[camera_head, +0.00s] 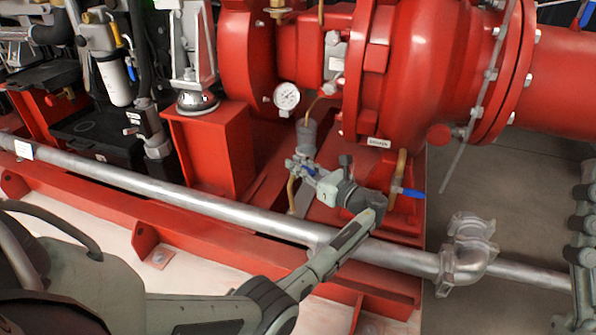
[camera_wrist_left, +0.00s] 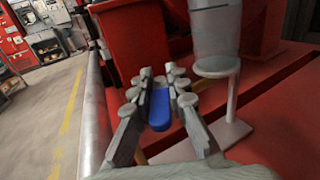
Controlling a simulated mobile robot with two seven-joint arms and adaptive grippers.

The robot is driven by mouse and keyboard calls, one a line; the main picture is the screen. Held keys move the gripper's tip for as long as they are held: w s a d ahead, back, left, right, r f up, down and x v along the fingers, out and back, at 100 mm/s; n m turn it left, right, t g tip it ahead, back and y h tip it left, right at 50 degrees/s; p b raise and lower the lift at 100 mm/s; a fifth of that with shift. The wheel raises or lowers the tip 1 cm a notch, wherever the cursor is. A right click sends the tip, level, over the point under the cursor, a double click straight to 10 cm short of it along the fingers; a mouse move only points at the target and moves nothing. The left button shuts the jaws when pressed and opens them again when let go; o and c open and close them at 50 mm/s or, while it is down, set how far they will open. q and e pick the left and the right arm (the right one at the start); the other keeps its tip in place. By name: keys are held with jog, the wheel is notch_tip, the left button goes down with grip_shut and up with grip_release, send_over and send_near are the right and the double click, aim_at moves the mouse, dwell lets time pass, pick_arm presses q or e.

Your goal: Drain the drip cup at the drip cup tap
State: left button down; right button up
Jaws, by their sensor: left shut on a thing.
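The drip cup (camera_head: 307,135) is a small grey cylinder below the pressure gauge. In the left wrist view the cup (camera_wrist_left: 217,35) looks translucent, with a pale round base on a thin white pipe. My left gripper (camera_head: 300,168) is just below the cup in the head view. It is shut on the blue tap handle (camera_wrist_left: 160,108), which lies between its fingers. The fingers mostly hide the tap's body. Part of what seems to be my right gripper (camera_head: 585,215) is cut off at the right edge; its jaws cannot be read.
The red pump casing (camera_head: 425,75) and a white-faced gauge (camera_head: 287,96) stand behind the cup. Another valve with a blue handle (camera_head: 411,193) is to the right. A long grey pipe (camera_head: 200,200) crosses in front, under my left arm. Bare floor (camera_head: 480,185) shows at right.

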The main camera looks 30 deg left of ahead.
pick_arm(q)
jog(key=shift+n+g, duration=0.4)
jog(key=shift+g, duration=0.2)
jog(key=c, duration=1.5)
grip_release()
jog(key=shift+d, duration=0.1)
jog(key=d, duration=0.4)
jog(key=s+d, duration=0.1)
jog(key=d, duration=0.6)
jog(key=shift+s+d, duration=0.3)
jog(key=shift+s, duration=0.05)
jog(key=shift+c, duration=0.5)
